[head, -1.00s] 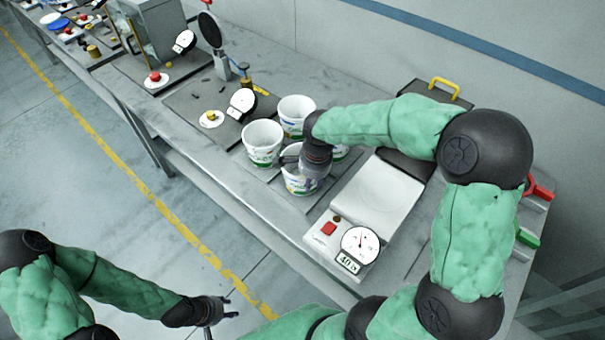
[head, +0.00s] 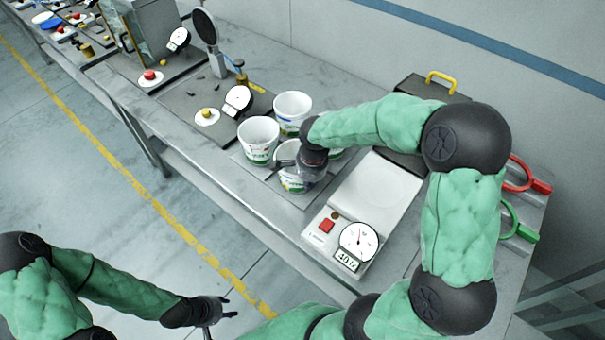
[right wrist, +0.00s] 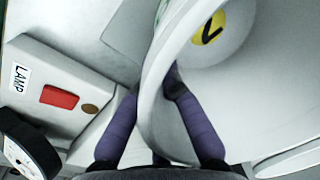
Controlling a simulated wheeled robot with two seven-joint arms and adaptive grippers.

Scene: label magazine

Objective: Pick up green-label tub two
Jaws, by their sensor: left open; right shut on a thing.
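White tubs with green on their labels stand in a cluster on a grey mat. In the head view one is at left (head: 258,150), one at back (head: 292,113), and one at front (head: 292,182). A fourth is mostly hidden behind my right gripper (head: 293,163). The right gripper is at the front tub's rim. In the right wrist view its purple fingers (right wrist: 152,92) are shut on the wall of a tub (right wrist: 245,95), one finger inside. A yellow disc with a dark mark shows inside that tub. My left gripper (head: 222,308) is open and empty, over the floor side.
A scale (head: 375,195) with a red button and dial stands right of the tubs. A dark case (head: 425,90) with yellow handle is behind it. Red (head: 528,178) and green (head: 520,228) handled tools lie at right. A dial gauge (head: 238,100) stands left.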

